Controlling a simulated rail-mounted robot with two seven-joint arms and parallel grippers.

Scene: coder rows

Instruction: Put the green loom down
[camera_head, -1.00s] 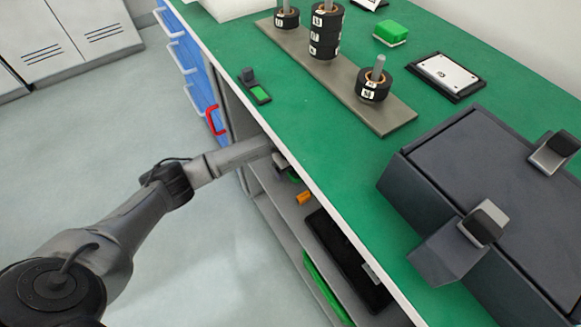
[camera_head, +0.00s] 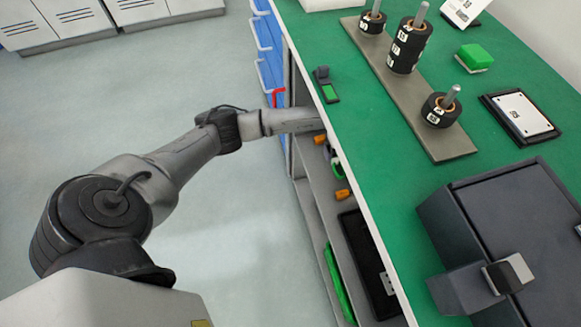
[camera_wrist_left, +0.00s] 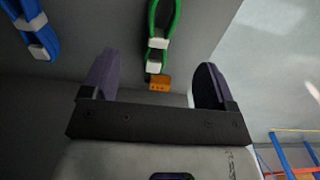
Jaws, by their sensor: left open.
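The green loom (camera_wrist_left: 163,25) is a green loop with white connectors and hangs down at the top middle of the left wrist view. A small part of it (camera_head: 336,168) shows under the table edge in the head view. My left gripper (camera_wrist_left: 155,82) is open, with its two dark fingers apart on either side of the loom's lower end. Nothing is clamped between them. In the head view the gripper is hidden beneath the tabletop. My right gripper is not in view.
A blue loom (camera_wrist_left: 35,28) hangs at the upper left, and an orange piece (camera_wrist_left: 160,82) is below the green loom. The green tabletop (camera_head: 370,150) overhangs my left arm. A dark tray (camera_head: 365,265) lies on the shelf.

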